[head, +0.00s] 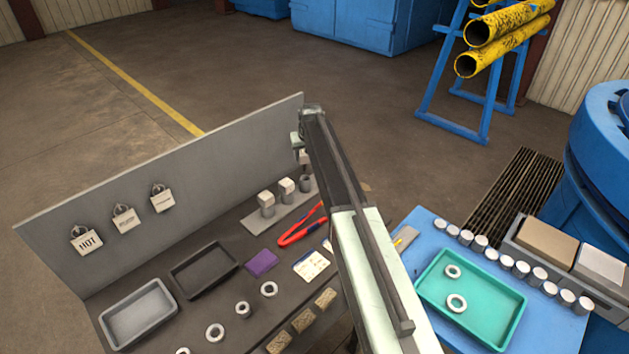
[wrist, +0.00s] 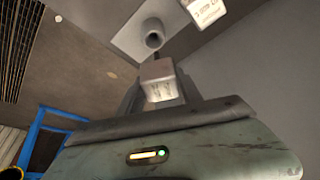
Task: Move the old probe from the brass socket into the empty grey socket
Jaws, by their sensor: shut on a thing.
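My gripper (wrist: 158,95) is shut on the old probe (wrist: 160,70), a pale block with a dark thin stem. In the wrist view the stem points toward the round grey socket (wrist: 153,36), which looks open and empty; the stem appears above it, but I cannot tell the gap. In the head view the grey socket (head: 306,184) stands at the right end of a grey strip, below my gripper (head: 303,150), which the arm partly hides. I cannot make out a brass socket.
Two white-topped blocks (head: 266,199) (head: 287,186) stand in sockets on the strip, left of the grey socket; one shows in the wrist view (wrist: 207,10). A grey backboard (head: 180,170) with padlocks rises behind. Red tongs (head: 302,231), trays and rings lie in front.

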